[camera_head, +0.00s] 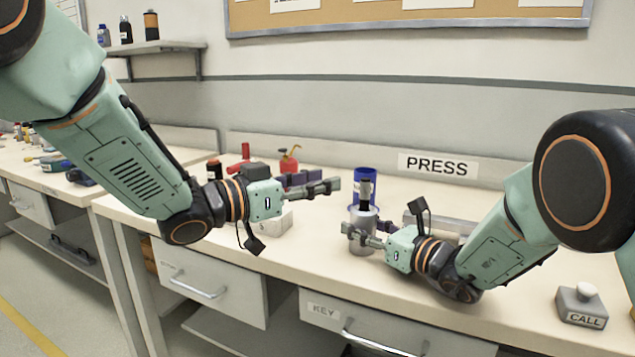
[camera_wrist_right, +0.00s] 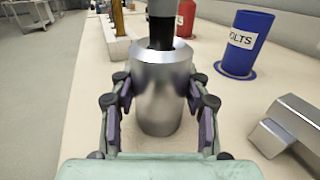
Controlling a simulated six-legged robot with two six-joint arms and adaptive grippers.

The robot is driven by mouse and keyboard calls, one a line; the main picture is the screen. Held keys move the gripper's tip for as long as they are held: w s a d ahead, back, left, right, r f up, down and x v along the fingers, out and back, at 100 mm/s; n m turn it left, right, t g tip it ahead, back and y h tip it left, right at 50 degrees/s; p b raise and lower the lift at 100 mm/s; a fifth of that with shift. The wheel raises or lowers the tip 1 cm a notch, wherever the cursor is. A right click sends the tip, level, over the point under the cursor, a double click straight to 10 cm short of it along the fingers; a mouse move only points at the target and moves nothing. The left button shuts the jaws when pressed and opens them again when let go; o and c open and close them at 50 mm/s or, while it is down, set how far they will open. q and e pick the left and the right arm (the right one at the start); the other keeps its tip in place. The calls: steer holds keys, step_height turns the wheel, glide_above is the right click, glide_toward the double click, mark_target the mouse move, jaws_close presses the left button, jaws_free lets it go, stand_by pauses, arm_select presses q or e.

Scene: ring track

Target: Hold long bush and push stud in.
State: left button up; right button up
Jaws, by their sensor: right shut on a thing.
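The long bush (camera_head: 362,246) is a silver cylinder standing upright on the bench. My right gripper (camera_head: 362,236) is shut on it, with a finger on either side in the right wrist view (camera_wrist_right: 159,105). The stud (camera_head: 364,193) stands upright in the bush's top opening, its dark lower part entering the hole and its grey upper part above, as the right wrist view (camera_wrist_right: 161,32) also shows. How deep it sits is hidden. My left gripper (camera_head: 330,184) is to the left of the stud, apart from it, with nothing visible in it; its finger gap is unclear.
A red oil can (camera_head: 289,160) and a white block (camera_head: 278,222) are near my left gripper. A CALL button box (camera_head: 582,307) sits at the front right.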

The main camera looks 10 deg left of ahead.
steer(key=o, duration=1.4)
